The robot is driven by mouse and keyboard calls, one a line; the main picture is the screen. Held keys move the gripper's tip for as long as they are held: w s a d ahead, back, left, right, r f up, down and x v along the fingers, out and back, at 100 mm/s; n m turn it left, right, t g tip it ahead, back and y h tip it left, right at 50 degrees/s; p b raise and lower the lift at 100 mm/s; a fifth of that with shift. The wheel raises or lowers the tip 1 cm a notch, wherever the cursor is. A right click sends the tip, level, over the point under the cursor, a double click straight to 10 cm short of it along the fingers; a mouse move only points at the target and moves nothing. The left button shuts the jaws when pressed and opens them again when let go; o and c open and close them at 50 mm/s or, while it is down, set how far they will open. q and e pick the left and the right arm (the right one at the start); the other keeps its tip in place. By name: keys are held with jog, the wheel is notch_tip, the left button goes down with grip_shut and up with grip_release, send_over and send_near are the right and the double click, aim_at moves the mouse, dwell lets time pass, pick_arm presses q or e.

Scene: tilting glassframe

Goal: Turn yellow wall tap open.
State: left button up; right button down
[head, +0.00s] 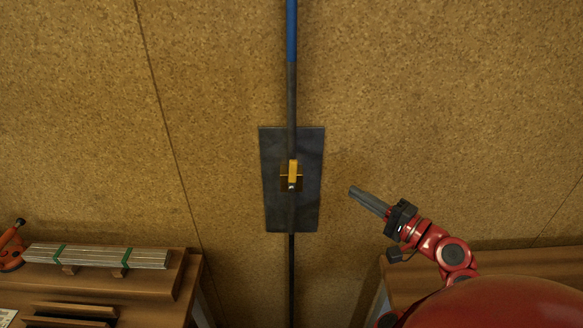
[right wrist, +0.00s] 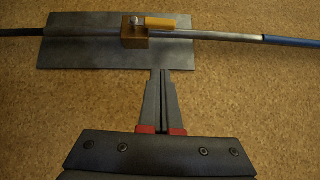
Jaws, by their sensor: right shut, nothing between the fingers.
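The yellow wall tap (head: 292,176) sits on a vertical pipe in front of a dark metal plate (head: 308,205) on the wall. Its yellow handle lies along the pipe, pointing up in the head view. In the right wrist view the tap shows as a brass-coloured block (right wrist: 134,40) with the yellow handle (right wrist: 165,22) along the pipe. My right gripper (head: 354,191) is shut and empty, to the right of the plate and apart from the tap. In the right wrist view its fingertips (right wrist: 159,72) point at the plate's edge. My left gripper is not in view.
The pipe (head: 291,95) runs up to a blue section (head: 291,30). A wooden bench (head: 190,265) with bundled metal bars (head: 95,257) stands at lower left. Another wooden surface (head: 520,262) is at lower right. The cork-like wall around the plate is clear.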

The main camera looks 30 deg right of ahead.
jog(key=p, duration=0.5)
send_near(292, 175)
jog(key=w+d+r, duration=0.1)
jog(key=w+d, duration=0.3)
jog(key=w, duration=0.1)
jog(key=w+a+p, duration=0.1)
jog(key=a+p, duration=0.1)
jog(key=a, duration=0.1)
jog(key=shift+w, duration=0.4)
jog(key=shift+w+a+r, duration=0.2)
jog(key=shift+a+r, duration=0.05)
jog(key=shift+a, duration=0.25)
